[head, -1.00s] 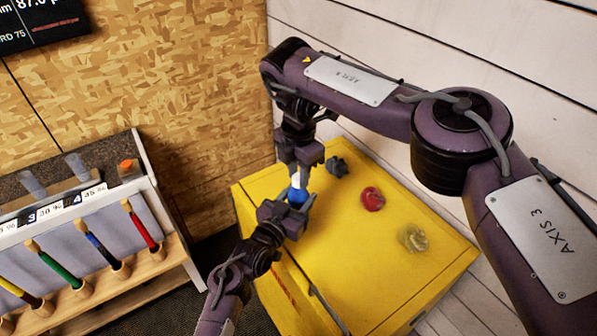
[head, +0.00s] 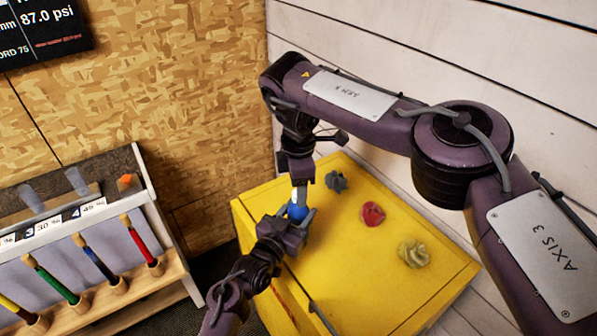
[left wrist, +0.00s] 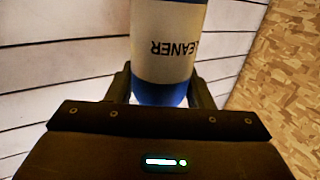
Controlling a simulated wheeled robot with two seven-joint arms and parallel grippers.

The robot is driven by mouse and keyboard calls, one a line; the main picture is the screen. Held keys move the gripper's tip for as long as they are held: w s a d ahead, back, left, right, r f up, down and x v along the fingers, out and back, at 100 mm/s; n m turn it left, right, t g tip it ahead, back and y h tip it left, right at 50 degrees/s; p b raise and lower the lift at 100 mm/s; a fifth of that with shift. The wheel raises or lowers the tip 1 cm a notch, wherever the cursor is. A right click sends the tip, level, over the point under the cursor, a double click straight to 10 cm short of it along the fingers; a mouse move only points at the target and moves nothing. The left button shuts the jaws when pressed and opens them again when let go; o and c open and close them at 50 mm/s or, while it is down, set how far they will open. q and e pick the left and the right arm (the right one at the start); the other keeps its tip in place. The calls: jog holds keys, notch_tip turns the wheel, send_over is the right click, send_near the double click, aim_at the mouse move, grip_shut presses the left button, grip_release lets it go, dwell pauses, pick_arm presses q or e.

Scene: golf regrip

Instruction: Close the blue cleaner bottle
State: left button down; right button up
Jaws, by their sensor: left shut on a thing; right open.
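The cleaner bottle (head: 297,211) shows in the head view as a small blue and white shape above the yellow cabinet top. In the left wrist view the bottle (left wrist: 168,45) is white with a blue band at its lower end and upside-down lettering ending in "LEANER". My left gripper (head: 301,222) is shut on it; its fingers (left wrist: 162,88) stand on either side of the bottle. My right gripper (head: 299,183) is open, directly above the bottle and at its upper end. The bottle's top and cap are hidden there, so I cannot tell whether they touch.
The yellow cabinet (head: 375,285) carries a dark grey crumpled cloth (head: 336,181), a red one (head: 372,214) and a yellowish one (head: 413,253). A rack (head: 165,235) with several coloured grips stands at left. A white plank wall (head: 520,120) lies behind the right arm.

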aim_at(293, 220)
notch_tip(293, 220, up, 11)
jog(key=shift+r, duration=0.2)
pick_arm(q)
jog(key=c, duration=0.6)
grip_release()
jog(key=shift+s+a+f, duration=0.1)
jog(key=shift+s+a, duration=0.15)
jog(key=shift+s, duration=0.15)
jog(key=b+v, duration=0.2)
jog(key=v, duration=0.4)
jog(key=shift+s, duration=0.1)
jog(key=shift+s+a, duration=0.2)
jog(key=shift+s, duration=0.1)
pick_arm(e)
notch_tip(293, 220, down, 2)
jog(key=shift+f, duration=0.1)
